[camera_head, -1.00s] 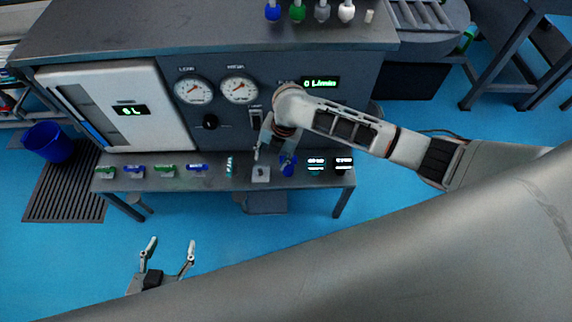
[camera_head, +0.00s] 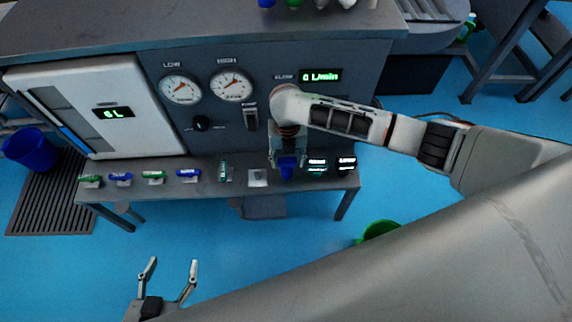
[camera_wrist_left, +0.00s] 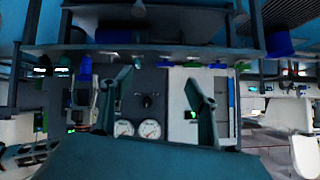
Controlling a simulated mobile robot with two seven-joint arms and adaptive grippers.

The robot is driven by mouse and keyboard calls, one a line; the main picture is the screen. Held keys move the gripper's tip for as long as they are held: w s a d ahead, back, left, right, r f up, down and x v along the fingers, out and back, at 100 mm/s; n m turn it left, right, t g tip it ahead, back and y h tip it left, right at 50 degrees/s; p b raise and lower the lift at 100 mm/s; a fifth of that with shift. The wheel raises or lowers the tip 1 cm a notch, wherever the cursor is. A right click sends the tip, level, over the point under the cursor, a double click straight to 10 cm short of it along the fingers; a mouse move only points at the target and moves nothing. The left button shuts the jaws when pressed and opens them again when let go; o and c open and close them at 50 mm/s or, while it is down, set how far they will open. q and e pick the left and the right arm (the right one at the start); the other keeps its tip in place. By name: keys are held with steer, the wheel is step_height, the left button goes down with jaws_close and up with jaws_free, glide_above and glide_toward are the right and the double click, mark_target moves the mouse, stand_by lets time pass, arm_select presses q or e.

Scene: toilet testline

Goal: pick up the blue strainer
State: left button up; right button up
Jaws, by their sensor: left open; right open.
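The blue strainer appears to be the dark blue cup-like thing (camera_head: 287,171) near the right end of the low shelf; it also shows upside down in the left wrist view (camera_wrist_left: 84,69). My right gripper (camera_head: 287,158) is open, pointing down over it, with its fingers at either side of its top; contact cannot be told. My left gripper (camera_head: 175,265) is open and empty, low in the head view, well away from the shelf. Its two fingers (camera_wrist_left: 158,80) also show apart in the left wrist view.
The shelf (camera_head: 210,190) carries small green and blue pieces at left, a teal piece (camera_head: 223,171) and a light square plate (camera_head: 257,178). The gauge panel (camera_head: 225,125) rises behind. A blue bucket (camera_head: 30,149) and green bucket (camera_head: 380,229) stand on the floor.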

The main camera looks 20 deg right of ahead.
mark_target(288, 168)
steer(key=f+b, duration=0.1)
steer(key=f, duration=0.3)
steer(key=shift+s+f+b, duration=0.15)
steer(key=shift+s+b, duration=0.05)
steer(key=shift+b, duration=0.1)
steer(key=shift+w+f+b, duration=0.2)
steer(key=shift+f+b, duration=0.1)
steer(key=shift+f, duration=0.4)
steer(key=shift+r, duration=0.1)
steer(key=shift+c, duration=0.9)
arm_select(q)
steer(key=shift+w+d+f, duration=0.1)
steer(key=shift+w+d, duration=0.05)
steer(key=shift+d, duration=0.15)
arm_select(e)
steer(key=c, duration=0.9)
